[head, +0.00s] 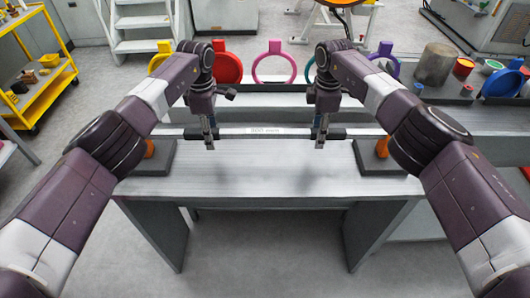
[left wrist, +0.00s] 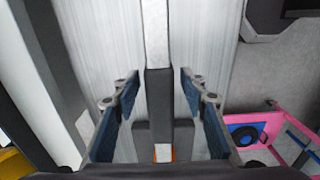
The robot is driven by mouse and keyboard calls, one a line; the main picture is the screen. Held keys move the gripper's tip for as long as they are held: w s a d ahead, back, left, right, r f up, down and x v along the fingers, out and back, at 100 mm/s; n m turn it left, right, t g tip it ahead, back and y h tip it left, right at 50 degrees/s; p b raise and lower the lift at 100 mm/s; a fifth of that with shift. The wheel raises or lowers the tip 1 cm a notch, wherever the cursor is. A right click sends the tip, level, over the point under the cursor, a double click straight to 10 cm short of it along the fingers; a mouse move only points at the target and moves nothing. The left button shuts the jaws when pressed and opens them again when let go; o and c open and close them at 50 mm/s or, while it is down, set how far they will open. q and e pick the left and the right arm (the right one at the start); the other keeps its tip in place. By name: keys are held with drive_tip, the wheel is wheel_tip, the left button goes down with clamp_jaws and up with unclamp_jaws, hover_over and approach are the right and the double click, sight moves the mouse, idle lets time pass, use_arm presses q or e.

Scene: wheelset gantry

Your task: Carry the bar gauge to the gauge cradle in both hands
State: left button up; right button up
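I cannot tell whether these belong to the gauge cradle. My left gripper (head: 209,138) is at the left black grip. In the left wrist view its fingers (left wrist: 160,95) stand apart on both sides of the black grip (left wrist: 159,90), with gaps. My right gripper (head: 321,138) is at the bar's right part; its finger gap is unclear.
The grey table (head: 265,185) is bare in front of the bar. Behind it, a bench holds coloured rings, including a pink one (head: 273,68), and a dark cylinder (head: 435,64). A yellow cart (head: 40,75) stands far left. A pink bin (left wrist: 275,130) shows in the left wrist view.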

use_arm(q)
wheel_tip(320, 180, up, 12)
drive_tip(key=shift+f, duration=0.15)
use_arm(e)
drive_tip(key=shift+r, duration=0.2)
wheel_tip(320, 180, up, 12)
drive_tip(key=shift+f, duration=0.2)
idle(0.6)
